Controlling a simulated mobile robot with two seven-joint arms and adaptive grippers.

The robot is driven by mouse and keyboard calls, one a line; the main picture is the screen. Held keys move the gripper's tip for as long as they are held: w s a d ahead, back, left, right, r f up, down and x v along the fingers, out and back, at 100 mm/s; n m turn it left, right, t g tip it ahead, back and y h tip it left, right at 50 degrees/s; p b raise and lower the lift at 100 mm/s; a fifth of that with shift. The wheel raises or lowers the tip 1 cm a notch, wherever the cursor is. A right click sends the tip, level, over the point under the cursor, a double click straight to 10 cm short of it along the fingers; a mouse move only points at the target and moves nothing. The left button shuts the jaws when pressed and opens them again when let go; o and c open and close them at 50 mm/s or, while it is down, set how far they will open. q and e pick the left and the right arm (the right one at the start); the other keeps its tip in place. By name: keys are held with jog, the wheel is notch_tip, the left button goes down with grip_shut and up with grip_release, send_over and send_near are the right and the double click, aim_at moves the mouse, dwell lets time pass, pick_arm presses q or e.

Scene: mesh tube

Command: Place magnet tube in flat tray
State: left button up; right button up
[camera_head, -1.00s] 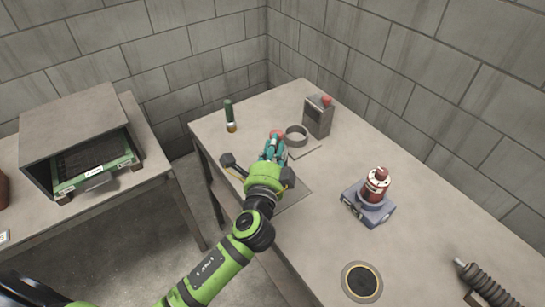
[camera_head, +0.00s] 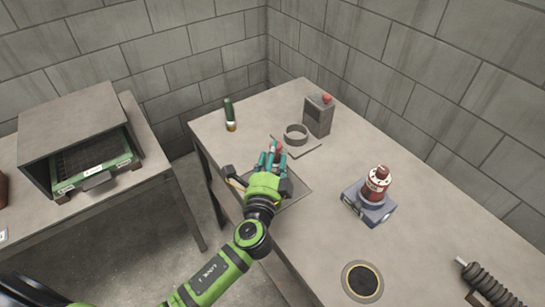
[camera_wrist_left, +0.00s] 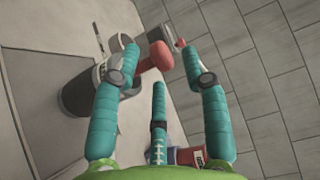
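My left gripper (camera_head: 271,160) is over the far-left part of a shallow square tray (camera_head: 302,189), the flat tray, at the table's left edge. Its teal fingers close around a red-topped piece (camera_head: 278,147), which I take to be the magnet tube. In the left wrist view the red top (camera_wrist_left: 155,56) shows between the fingers (camera_wrist_left: 160,65), with a thin stem and greyish parts beside the left finger. Its lower body is mostly hidden, and I cannot tell whether it touches the tray. My right gripper is not in view.
A grey ring (camera_head: 296,133) on a thin plate and a grey box (camera_head: 317,117) with a red button stand beyond. A dark green tube (camera_head: 229,113) stands back left, a red canister (camera_head: 377,184) on a blue-grey base right. A round black disc (camera_head: 362,282) lies near.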

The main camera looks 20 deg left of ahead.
pick_arm(q)
jog(key=s+d+b, duration=0.1)
jog(key=s+b, duration=0.2)
jog(key=s, duration=0.9)
jog(key=shift+d, duration=0.3)
